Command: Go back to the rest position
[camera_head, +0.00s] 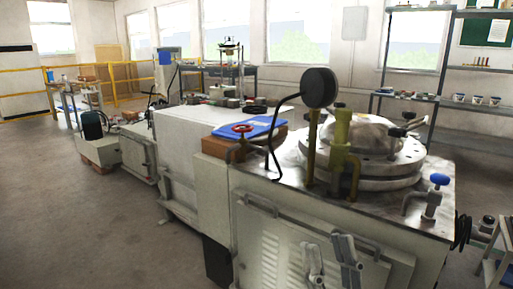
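My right gripper (323,243) shows at the bottom, right of centre, in front of the light grey cabinet (275,240). Its two grey fingers point up and stand apart, with nothing seen between them. The rest of this gripper is cut off by the lower edge. My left gripper is not in view.
Shelves (460,97) stand behind at right, and a small rack (495,265) at lower right. Open floor (90,230) lies left.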

